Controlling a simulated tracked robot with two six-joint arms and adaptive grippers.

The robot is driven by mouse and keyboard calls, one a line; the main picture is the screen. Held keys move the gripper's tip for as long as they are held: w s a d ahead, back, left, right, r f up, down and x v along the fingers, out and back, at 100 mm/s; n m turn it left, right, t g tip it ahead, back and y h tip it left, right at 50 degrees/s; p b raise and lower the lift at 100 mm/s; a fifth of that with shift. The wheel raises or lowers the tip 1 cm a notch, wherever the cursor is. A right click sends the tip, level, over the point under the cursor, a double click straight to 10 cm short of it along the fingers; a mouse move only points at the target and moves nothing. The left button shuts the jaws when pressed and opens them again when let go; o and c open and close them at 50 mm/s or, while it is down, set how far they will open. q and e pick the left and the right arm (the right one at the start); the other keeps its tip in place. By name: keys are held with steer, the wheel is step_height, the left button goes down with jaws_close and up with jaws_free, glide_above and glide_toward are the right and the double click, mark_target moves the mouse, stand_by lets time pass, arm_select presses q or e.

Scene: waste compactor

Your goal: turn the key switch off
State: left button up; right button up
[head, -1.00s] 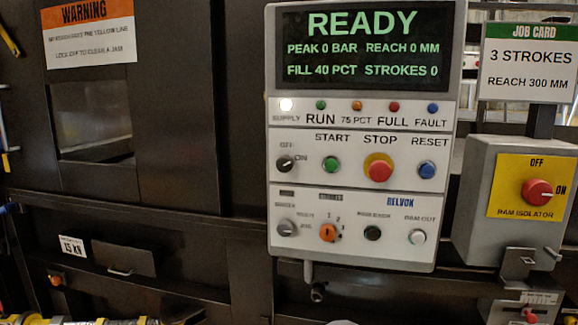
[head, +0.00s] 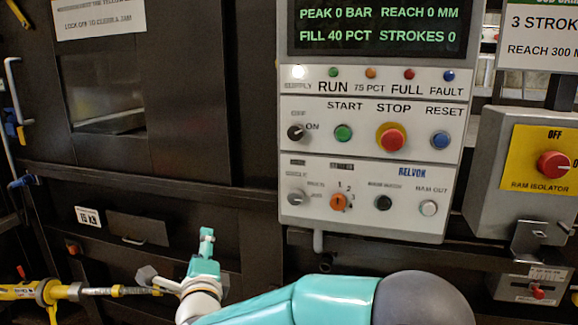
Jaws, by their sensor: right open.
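The control panel (head: 370,170) faces me, with a small black OFF/ON switch (head: 296,132) at its left, under the lit white supply lamp (head: 298,72). The switch's pale mark seems to point right, toward ON; it is too small to tell whether a key is in it. My right gripper (head: 190,262) is open, low and left of the panel. It is well below and left of the switch and touches nothing on the panel. My left gripper is not in view.
The green start button (head: 343,133), red stop button (head: 391,138) and blue reset button (head: 440,140) stand right of the switch. Lower knobs include an orange selector (head: 338,203). The ram isolator (head: 553,165) is far right. A yellow tool (head: 45,291) lies low left.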

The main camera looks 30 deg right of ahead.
steer(key=s+d+r+m+g+h, duration=0.1)
steer(key=s+d+r+m+h, duration=0.2)
steer(key=r+m, duration=0.4)
steer(key=s+r+m+h, duration=0.3)
steer(key=s+r+m, duration=0.25)
steer(key=r, duration=0.35)
steer(key=m+g+h, duration=0.1)
steer(key=m+g, duration=0.3)
steer(key=m, duration=0.6)
glide_toward(295, 134)
steer(key=p+x, duration=0.4)
steer(key=x, duration=0.4)
steer(key=shift+d+r+p, duration=0.15)
steer(key=shift+r+p, duration=0.05)
steer(key=shift+p, duration=0.2)
steer(key=shift+x, duration=0.8)
steer(key=shift+f, duration=0.15)
